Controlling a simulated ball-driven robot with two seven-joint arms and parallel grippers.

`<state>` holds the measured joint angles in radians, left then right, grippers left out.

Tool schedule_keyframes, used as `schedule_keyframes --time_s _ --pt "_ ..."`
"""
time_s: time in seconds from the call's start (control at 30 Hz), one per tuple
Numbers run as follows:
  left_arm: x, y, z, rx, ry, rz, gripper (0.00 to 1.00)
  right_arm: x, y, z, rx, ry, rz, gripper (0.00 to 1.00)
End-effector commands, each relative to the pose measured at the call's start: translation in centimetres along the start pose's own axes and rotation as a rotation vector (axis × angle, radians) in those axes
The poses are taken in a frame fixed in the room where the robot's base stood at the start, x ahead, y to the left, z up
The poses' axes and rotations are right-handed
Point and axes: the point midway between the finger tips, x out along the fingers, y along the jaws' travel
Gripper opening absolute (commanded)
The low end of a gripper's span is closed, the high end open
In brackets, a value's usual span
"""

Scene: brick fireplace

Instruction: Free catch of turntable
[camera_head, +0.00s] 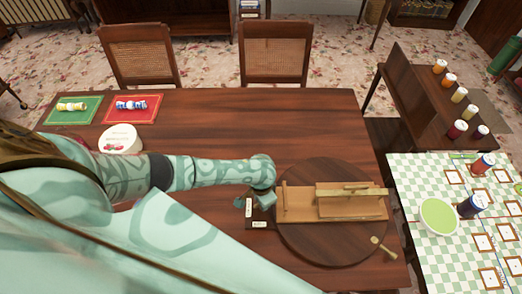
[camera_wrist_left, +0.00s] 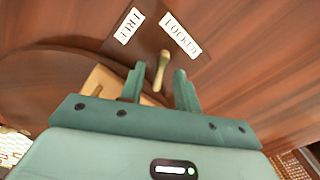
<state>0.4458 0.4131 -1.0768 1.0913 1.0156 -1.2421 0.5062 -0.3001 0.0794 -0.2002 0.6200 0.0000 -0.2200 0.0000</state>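The round dark wood turntable (camera_head: 330,248) lies on the brown table and carries a pale wooden stand (camera_head: 330,213). Its catch is a small brass-coloured lever (camera_wrist_left: 160,70) on a dark plate (camera_wrist_left: 150,43) beside the disc, with white labels FREE (camera_wrist_left: 130,25) and LOCKED (camera_wrist_left: 181,35). The lever's tip lies between the labels, apparently nearer LOCKED. My left gripper (camera_wrist_left: 159,88) is open, with one finger on each side of the lever; contact is unclear. In the head view my left gripper (camera_head: 262,196) covers the lever, beside the plate. My right gripper is not seen.
A wooden handle (camera_head: 384,247) sticks out at the turntable's near right edge. Green (camera_head: 91,101) and red (camera_head: 149,104) mats and a white tub (camera_head: 119,147) are at the table's left. A checked table (camera_head: 410,185) with jars stands right. The table's back middle is clear.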

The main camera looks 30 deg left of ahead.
Motion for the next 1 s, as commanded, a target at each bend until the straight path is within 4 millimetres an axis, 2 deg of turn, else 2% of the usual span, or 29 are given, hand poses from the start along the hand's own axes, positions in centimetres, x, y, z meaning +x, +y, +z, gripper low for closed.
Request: schedule_keyframes --time_s 0.17,0.5,0.63,0.8,1.0 --pt "-2.1 0.0 0.0 0.001 0.002 0.001 0.33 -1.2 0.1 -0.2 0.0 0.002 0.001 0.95" --pt "-11.3 -0.1 0.0 0.001 0.003 0.0 0.33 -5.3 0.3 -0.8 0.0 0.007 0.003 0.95" --pt "-14.0 -0.1 0.0 0.001 0.002 -0.001 0.33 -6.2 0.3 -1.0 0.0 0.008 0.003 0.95" --pt "-15.9 0.0 0.0 -0.001 0.001 0.001 0.33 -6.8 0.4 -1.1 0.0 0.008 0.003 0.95" --pt "-16.3 0.0 0.0 -0.001 0.0 0.0 0.33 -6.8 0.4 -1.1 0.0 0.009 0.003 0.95"
